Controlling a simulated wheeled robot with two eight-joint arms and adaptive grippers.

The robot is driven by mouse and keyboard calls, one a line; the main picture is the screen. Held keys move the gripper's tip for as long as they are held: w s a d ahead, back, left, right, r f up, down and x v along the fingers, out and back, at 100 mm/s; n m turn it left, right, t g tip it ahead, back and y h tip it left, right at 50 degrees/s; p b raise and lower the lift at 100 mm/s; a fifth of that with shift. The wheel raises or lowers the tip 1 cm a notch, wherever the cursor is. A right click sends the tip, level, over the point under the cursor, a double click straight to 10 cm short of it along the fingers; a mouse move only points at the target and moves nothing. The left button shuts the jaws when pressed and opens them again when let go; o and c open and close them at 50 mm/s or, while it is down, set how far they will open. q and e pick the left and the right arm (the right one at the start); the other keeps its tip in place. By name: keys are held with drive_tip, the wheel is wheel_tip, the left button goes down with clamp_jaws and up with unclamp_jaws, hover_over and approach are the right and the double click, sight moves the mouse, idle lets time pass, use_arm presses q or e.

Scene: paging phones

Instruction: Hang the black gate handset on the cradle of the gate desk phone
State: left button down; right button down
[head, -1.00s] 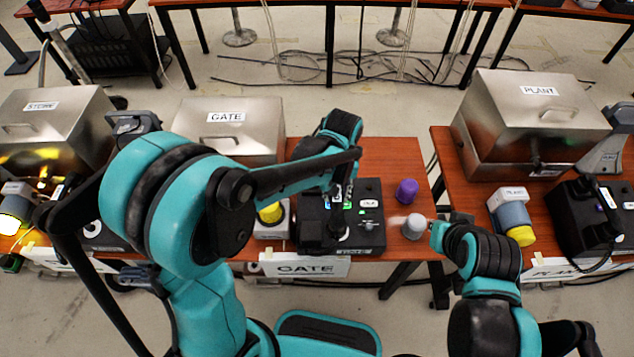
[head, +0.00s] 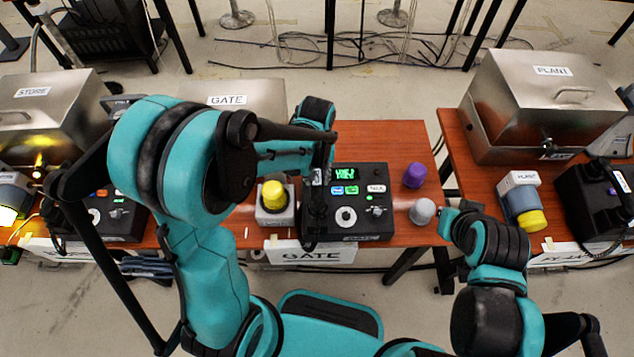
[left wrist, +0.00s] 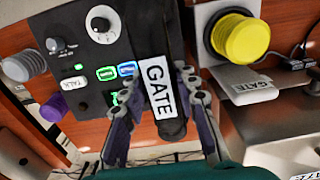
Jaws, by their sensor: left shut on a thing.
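The gate desk phone (head: 378,224) is a black box with a green display, lit keys and a round dial, on the gate table. The black gate handset (left wrist: 172,128) carries a white GATE label in the left wrist view. My left gripper (left wrist: 160,105) is shut on it, one finger on each side. In the head view the handset (head: 313,222) lies lengthwise along the phone's left side, partly hidden by my left gripper (head: 322,165). The cradle is hidden, and I cannot tell whether the handset touches it. My right gripper (head: 450,217) is beside a grey knob; its fingers are unclear.
A yellow button (head: 273,196) on a grey base stands left of the phone. The grey knob (head: 422,211) and a purple knob (head: 414,175) stand to its right. A steel GATE box (head: 245,97) is behind. The plant phone (head: 598,208) is on the right table.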

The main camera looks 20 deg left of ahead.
use_arm(q)
wheel_tip(320, 180, down, 3)
drive_tip(key=shift+w+f+b, duration=0.1)
drive_tip(key=shift+f+b, duration=0.05)
drive_tip(key=shift+b, duration=0.4)
drive_tip(key=c, duration=1.6)
unclamp_jaws()
drive_tip(key=shift+f, duration=0.1)
drive_tip(key=o, duration=0.4)
drive_tip(key=shift+o, duration=0.2)
